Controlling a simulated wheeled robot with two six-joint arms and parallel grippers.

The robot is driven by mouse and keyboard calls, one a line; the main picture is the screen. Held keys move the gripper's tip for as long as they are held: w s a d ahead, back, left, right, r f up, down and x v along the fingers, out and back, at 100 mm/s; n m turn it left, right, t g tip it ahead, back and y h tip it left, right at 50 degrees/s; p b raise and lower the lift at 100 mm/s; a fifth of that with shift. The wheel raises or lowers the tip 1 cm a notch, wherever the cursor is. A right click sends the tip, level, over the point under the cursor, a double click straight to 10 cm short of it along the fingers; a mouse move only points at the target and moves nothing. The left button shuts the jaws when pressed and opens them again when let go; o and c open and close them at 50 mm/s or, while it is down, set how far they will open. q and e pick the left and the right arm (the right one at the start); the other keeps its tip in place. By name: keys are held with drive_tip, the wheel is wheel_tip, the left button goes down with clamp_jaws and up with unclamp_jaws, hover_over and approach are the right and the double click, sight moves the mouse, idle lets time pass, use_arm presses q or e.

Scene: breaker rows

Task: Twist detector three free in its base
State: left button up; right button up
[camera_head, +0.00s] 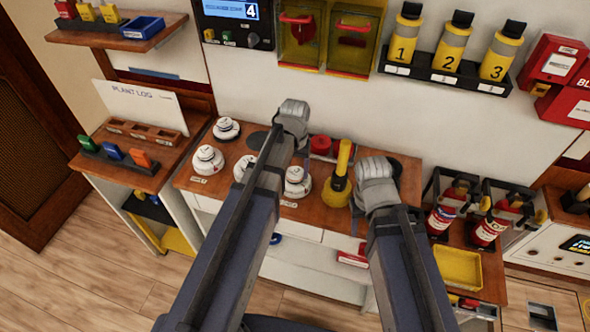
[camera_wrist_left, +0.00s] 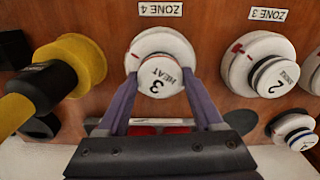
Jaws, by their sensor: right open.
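Detector three (camera_wrist_left: 158,76) is a round white head marked "3 HEAT" on a white base by the ZONE 4 label (camera_wrist_left: 160,9). In the head view it is the detector (camera_head: 297,182) just left of the yellow-handled tool. My left gripper (camera_wrist_left: 160,80) reaches over it from above, its two fingers on opposite sides of the head and seemingly against it. A short red mark shows at the left of its base.
Detector two (camera_wrist_left: 268,76) sits at ZONE 3, with another detector (camera_wrist_left: 294,131) behind it. The yellow-handled tool (camera_head: 341,175) stands close to detector three. A red object (camera_head: 321,145) is at the bench's back. Extinguishers (camera_head: 490,225) stand right of the bench.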

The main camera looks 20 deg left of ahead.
use_arm(q)
drive_tip(key=c, duration=0.9)
drive_tip(key=n, duration=0.6)
drive_tip(key=shift+n, duration=0.3)
drive_tip(key=o, duration=1.5)
